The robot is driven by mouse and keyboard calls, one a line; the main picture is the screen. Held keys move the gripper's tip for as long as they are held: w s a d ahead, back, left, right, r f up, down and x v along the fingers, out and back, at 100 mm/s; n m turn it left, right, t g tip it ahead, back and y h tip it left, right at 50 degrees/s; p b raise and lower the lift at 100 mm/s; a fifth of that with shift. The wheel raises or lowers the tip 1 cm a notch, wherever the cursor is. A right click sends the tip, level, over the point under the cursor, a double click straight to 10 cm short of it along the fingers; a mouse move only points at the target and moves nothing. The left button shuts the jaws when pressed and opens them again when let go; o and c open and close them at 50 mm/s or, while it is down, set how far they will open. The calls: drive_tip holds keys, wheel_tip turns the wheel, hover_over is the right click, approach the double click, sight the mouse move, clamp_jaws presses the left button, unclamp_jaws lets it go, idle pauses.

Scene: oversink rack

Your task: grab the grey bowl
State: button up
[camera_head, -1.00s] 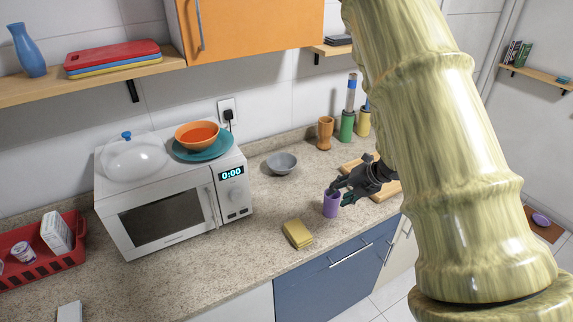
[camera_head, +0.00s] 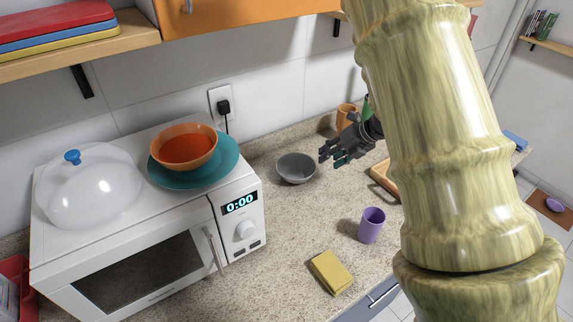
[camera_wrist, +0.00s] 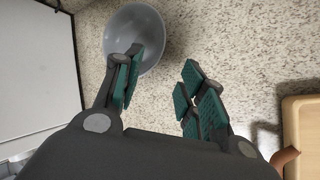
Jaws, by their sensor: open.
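The grey bowl (camera_head: 296,168) stands upright on the speckled counter, just right of the microwave and near the back wall. My gripper (camera_head: 335,156) is open and empty, a little to the right of the bowl. In the wrist view the bowl (camera_wrist: 133,38) is at the top left, partly hidden behind the left finger. The open gripper (camera_wrist: 158,88) has bare counter between its fingers, and the bowl's rim lies mostly to the left of that gap. I cannot tell whether the left finger touches the bowl.
The microwave (camera_head: 150,235) is close on the bowl's left, with an orange bowl (camera_head: 186,148) on a teal plate (camera_head: 225,160) on top. A purple cup (camera_head: 371,226) and a yellow sponge (camera_head: 331,272) stand nearer the front. A wooden board (camera_wrist: 300,130) lies to the right.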

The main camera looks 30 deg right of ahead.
sight(315, 166)
drive_tip(key=p+x, duration=0.1)
drive_tip(key=x, duration=0.4)
drive_tip(key=shift+w+a+f+p, duration=0.1)
drive_tip(key=shift+w+f+p, duration=0.05)
drive_tip(key=shift+w+p, duration=0.2)
drive_tip(key=shift+a+f+p, duration=0.25)
drive_tip(key=shift+p, duration=0.6)
drive_tip(key=x, duration=0.3)
drive_tip(key=shift+w+f+p, duration=0.25)
drive_tip(key=shift+w+p, duration=0.15)
drive_tip(key=shift+s+r, duration=0.15)
drive_tip(key=shift+s, duration=0.1)
drive_tip(key=shift+w, duration=0.2)
drive_tip(key=c, duration=0.7)
drive_tip(key=shift+s, duration=0.1)
clamp_jaws()
